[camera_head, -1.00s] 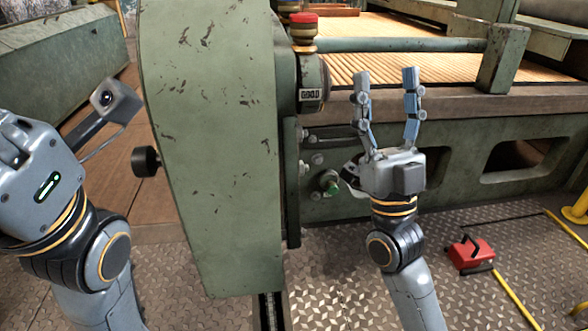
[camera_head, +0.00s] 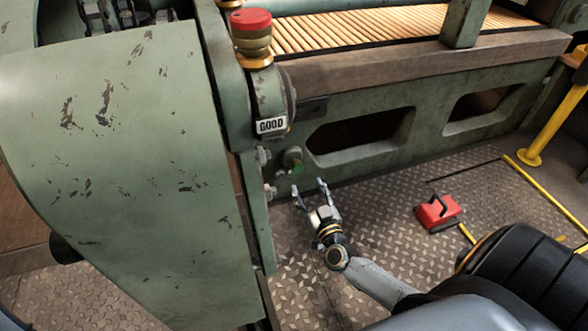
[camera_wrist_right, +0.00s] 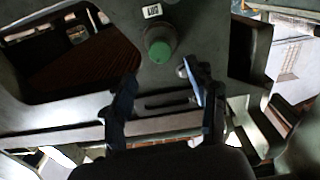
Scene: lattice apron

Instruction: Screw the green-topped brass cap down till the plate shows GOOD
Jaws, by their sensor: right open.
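The green-topped cap (camera_head: 294,163) sits low on the green machine frame, small in the head view. In the right wrist view its round green top (camera_wrist_right: 159,52) faces the camera. My right gripper (camera_head: 308,185) is open and empty just below the cap, its fingers pointing up toward it. In the wrist view the fingers stand on either side below the cap, apart from it. A white plate (camera_head: 271,125) above the cap reads GOOD. A plate also shows in the wrist view (camera_wrist_right: 152,11), too small to read surely. My left gripper is out of view.
A red-topped brass cap (camera_head: 251,35) stands above the plate. A large green housing (camera_head: 120,150) fills the left. A red box with a black handle (camera_head: 438,212) lies on the patterned floor (camera_head: 390,240). A yellow post (camera_head: 550,125) stands at the right.

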